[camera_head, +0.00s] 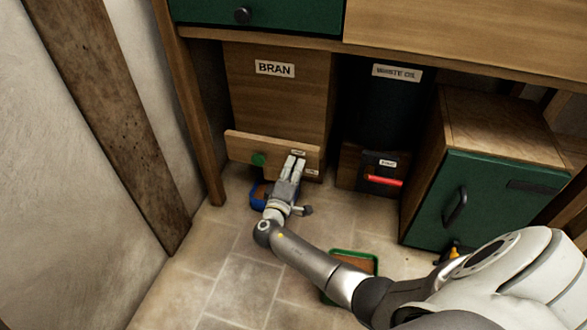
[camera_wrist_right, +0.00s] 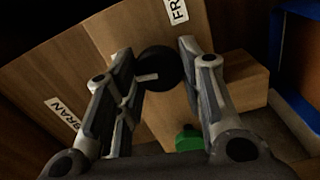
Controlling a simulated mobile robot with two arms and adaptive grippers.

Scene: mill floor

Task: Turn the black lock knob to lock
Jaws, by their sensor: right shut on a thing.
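The black lock knob (camera_wrist_right: 160,68) shows in the right wrist view. It is round, with a white pointer line, on the wooden front of the bran bin (camera_head: 275,100). My right gripper (camera_wrist_right: 157,72) has a finger on each side of the knob and is shut on it. In the head view the right gripper (camera_head: 294,164) reaches the right end of the bin's low wooden board (camera_head: 238,145) and hides the knob. A label starting "FR" (camera_wrist_right: 177,10) is beside the knob; the rest is cut off. My left gripper is not in view.
A green knob (camera_head: 258,159) is on the same board. A blue-edged object (camera_head: 257,195) lies below it on the floor. To the right are a waste oil container (camera_head: 385,110), a red handle (camera_head: 385,181) and a green cabinet (camera_head: 475,200). A green-rimmed tray (camera_head: 375,262) lies near my forearm.

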